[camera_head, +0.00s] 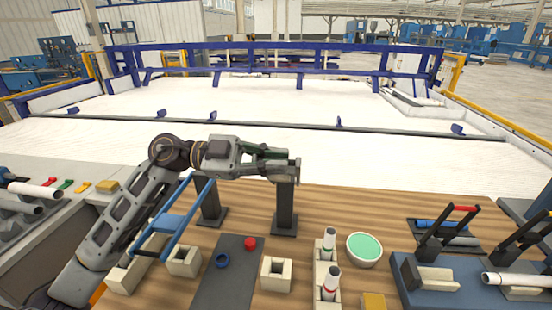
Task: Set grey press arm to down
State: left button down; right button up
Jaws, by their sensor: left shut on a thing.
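My left gripper (272,160) reaches in from the left above the wooden table and is shut at the top of a black upright post (285,208). A grey piece (290,174) lies at its fingertips and looks like the grey press arm. The fingers hide much of it, so its tilt is hard to tell. A second black post (210,203) stands to the left, partly behind my arm. My right gripper is not in view.
A blue fixture (408,274) with black levers and a white pipe (520,280) stands at right. A green-topped bowl (364,250), upright pipes (329,243), a dark mat (232,270) and beige blocks (276,274) lie in front. A blue frame (180,222) stands near my left arm.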

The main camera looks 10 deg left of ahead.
pick_arm(q)
jog(key=c, duration=1.5)
grip_release()
jog(key=shift+a, duration=0.15)
jog(key=a, duration=1.1)
jog(key=shift+a, duration=0.4)
jog(key=shift+c, duration=0.2)
